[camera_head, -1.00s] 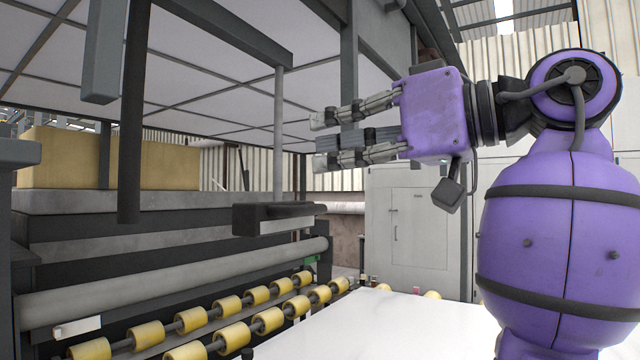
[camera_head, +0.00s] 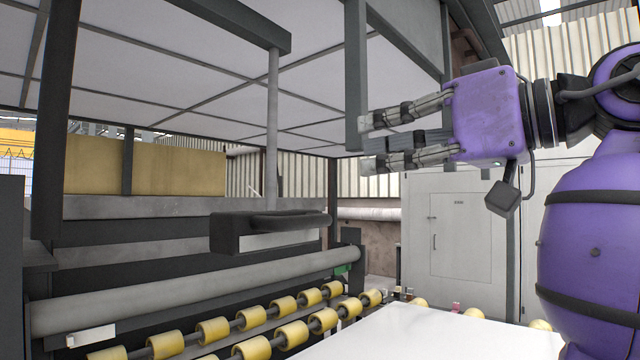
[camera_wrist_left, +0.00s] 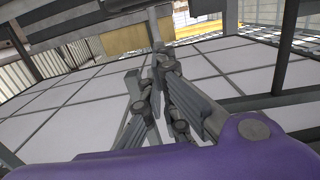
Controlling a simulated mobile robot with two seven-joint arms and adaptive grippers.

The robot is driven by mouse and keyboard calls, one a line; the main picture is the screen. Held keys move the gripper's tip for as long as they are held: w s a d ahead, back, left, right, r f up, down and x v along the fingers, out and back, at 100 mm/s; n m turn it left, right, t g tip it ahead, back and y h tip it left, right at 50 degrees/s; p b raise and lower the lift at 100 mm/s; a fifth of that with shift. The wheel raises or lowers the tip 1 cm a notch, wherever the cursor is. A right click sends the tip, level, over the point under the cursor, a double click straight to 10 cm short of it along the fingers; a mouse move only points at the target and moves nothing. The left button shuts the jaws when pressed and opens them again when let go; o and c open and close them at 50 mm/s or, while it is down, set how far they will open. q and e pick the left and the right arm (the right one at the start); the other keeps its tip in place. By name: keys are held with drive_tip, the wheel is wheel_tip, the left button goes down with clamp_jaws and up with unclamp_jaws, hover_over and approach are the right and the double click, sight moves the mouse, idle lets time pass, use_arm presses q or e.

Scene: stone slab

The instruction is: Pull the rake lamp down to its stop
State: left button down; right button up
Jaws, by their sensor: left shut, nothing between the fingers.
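What appears to be the rake lamp (camera_head: 268,231) is a dark horizontal bar with a pale face and a rounded black handle-like edge. It hangs in the head view at the lower end of a slim grey vertical rod (camera_head: 272,130), above the long grey roller. My left gripper (camera_head: 372,143), on a purple hand, is right of the lamp and higher in the picture, apart from it. It is shut and empty. Its fingers also show in the wrist view (camera_wrist_left: 155,75), where I cannot make out the lamp for certain. My right gripper is not in view.
A grey frame post (camera_head: 355,80) stands close to the fingertips in the picture; I cannot tell its depth. A panelled canopy (camera_head: 190,70) spans above. Yellow rollers (camera_head: 250,318) and a white slab (camera_head: 430,335) lie below. A pale cabinet (camera_head: 458,235) stands behind.

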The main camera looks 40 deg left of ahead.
use_arm(q)
drive_tip(key=w+a+f+p, duration=0.1)
drive_tip(key=a+f, duration=0.3)
drive_tip(key=a, duration=0.6)
drive_tip(key=shift+w+a+f, duration=0.2)
drive_tip(key=shift+a+f, duration=0.15)
drive_tip(key=shift+f, duration=0.05)
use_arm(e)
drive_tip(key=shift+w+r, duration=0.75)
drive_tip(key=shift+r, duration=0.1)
